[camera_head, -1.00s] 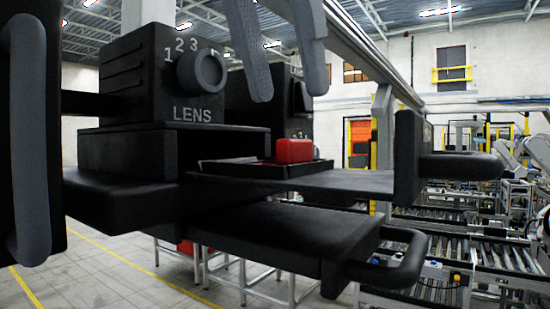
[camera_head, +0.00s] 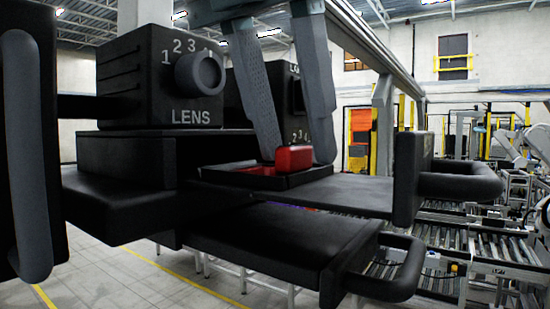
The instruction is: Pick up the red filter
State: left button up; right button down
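The red filter (camera_head: 293,159) is a small red block at the black tray (camera_head: 310,176) on the shelf of the lens fixture, and it looks slightly tilted. My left gripper (camera_head: 298,158) reaches down from the top with two long grey fingers. The fingers stand apart, one on each side of the filter, with their tips at about its height. The gap looks no narrower than before, and I cannot see whether either finger touches the filter. My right gripper is not in view.
The black lens box (camera_head: 160,75) stands close to the left of my fingers, with a second dial box (camera_head: 294,95) behind them. A dark lower shelf (camera_head: 285,245) with a handle (camera_head: 395,270) juts out below. An end plate (camera_head: 408,178) with a handle (camera_head: 465,182) stands to the right.

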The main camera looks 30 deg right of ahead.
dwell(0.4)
pick_arm(q)
grip_shut()
jog(key=shift+r, duration=0.1)
notch_tip(320, 180, up, 10)
dwell(0.9)
dwell(0.4)
